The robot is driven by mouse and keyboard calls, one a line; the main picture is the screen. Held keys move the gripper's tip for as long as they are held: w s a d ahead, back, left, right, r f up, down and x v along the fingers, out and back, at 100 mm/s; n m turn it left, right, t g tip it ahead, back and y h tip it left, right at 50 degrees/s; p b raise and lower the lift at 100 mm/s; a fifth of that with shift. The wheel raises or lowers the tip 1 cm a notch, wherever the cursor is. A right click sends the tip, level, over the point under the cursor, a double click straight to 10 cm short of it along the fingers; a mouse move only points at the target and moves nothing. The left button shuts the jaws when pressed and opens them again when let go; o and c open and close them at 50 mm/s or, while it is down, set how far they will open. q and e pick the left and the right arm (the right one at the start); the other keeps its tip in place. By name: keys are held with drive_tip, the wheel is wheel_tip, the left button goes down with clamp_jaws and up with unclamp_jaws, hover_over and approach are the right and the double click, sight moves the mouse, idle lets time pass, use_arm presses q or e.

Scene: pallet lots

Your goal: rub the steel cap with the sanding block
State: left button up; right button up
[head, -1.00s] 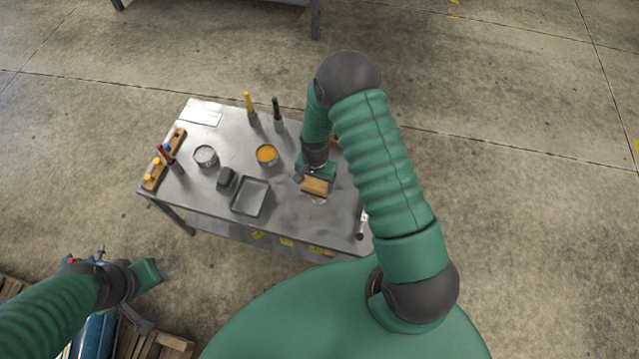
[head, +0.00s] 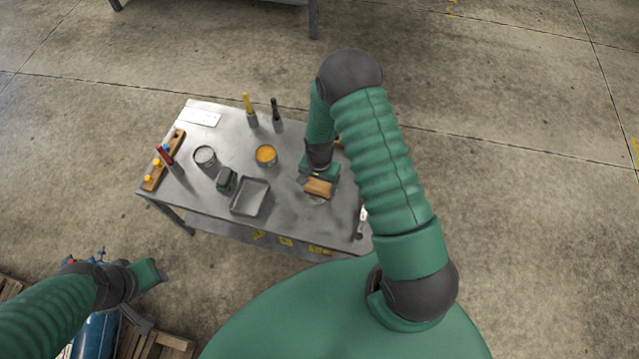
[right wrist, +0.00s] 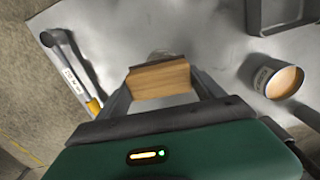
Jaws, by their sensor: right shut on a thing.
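The sanding block (head: 319,188) is a light wooden block near the right part of the steel table. My right gripper (head: 317,183) is shut on it. In the right wrist view the block (right wrist: 160,80) sits between the two fingers of the gripper (right wrist: 160,88). A pale rounded thing, seemingly the steel cap (head: 316,201), shows at the block's edge, mostly hidden by it. It also shows in the right wrist view (right wrist: 164,55) just past the block. I cannot tell whether they touch. My left gripper (head: 140,294) is off the table at the lower left; its jaws are unclear.
The steel table (head: 215,185) holds a grey tray (head: 250,197), an orange-filled can (head: 266,155), a grey can (head: 205,156), a dark green block (head: 226,180), upright brushes and a wooden rack (head: 164,160). A tool (right wrist: 70,62) lies near the table's edge.

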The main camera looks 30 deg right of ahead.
drive_tip(key=shift+w+a, duration=0.5)
drive_tip(key=shift+w, duration=0.05)
drive_tip(key=shift+s+d+p, duration=0.3)
drive_tip(key=shift+s+d, duration=0.25)
drive_tip(key=shift+s, duration=0.2)
drive_tip(key=shift+w, duration=0.1)
drive_tip(key=shift+w+a, duration=0.55)
drive_tip(key=shift+w, duration=0.15)
